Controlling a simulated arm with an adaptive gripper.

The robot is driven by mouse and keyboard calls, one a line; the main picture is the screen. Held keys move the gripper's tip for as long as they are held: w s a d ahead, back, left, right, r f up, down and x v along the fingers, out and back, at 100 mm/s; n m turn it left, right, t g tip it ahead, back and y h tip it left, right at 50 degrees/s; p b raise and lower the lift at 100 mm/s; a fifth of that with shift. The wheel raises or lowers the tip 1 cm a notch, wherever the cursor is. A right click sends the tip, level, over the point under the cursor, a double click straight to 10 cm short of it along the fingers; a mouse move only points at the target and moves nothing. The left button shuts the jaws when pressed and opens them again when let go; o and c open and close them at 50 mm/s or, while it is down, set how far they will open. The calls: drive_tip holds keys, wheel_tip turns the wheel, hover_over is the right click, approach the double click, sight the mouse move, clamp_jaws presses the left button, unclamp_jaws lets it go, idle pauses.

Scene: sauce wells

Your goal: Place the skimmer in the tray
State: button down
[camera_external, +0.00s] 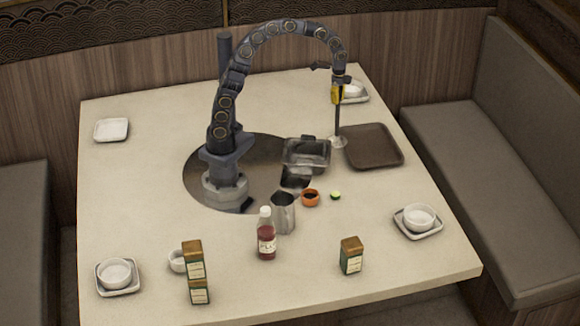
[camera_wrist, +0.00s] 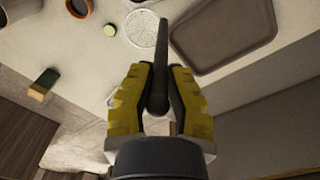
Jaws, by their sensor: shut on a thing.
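My gripper (camera_external: 337,94) is shut on the dark handle of the skimmer (camera_external: 337,142). The skimmer hangs upright with its round mesh head low, at the left edge of the brown tray (camera_external: 374,158). In the wrist view, the yellow-padded gripper (camera_wrist: 158,90) grips the handle, and the skimmer's pale mesh head (camera_wrist: 142,29) shows to the left of the tray (camera_wrist: 205,64). The mesh head appears outside the tray. I cannot tell whether it touches the table. The tray looks empty.
A metal container (camera_external: 306,153) stands left of the tray. An orange bowl (camera_external: 310,197), a green round piece (camera_external: 335,195), a metal cup (camera_external: 283,213) and a sauce bottle (camera_external: 266,238) are nearer the front. A white bowl on a plate (camera_external: 354,91) sits behind the gripper.

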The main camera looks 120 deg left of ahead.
drive_tip(key=s+a+n, duration=0.3)
drive_tip(key=s+a, duration=0.2)
drive_tip(key=w+a+f, duration=0.3)
drive_tip(key=a+f, duration=0.3)
drive_tip(key=w+a+f, duration=0.3)
drive_tip(key=a+f, duration=0.3)
drive_tip(key=f, duration=0.1)
drive_tip(key=shift+w+f+n, duration=0.15)
drive_tip(key=shift+w+n, duration=0.15)
drive_tip(key=shift+n, duration=0.1)
drive_tip(key=shift+a, duration=0.1)
drive_tip(key=shift+f, duration=0.15)
drive_tip(key=c, duration=1.2)
unclamp_jaws()
drive_tip(key=shift+o, duration=0.2)
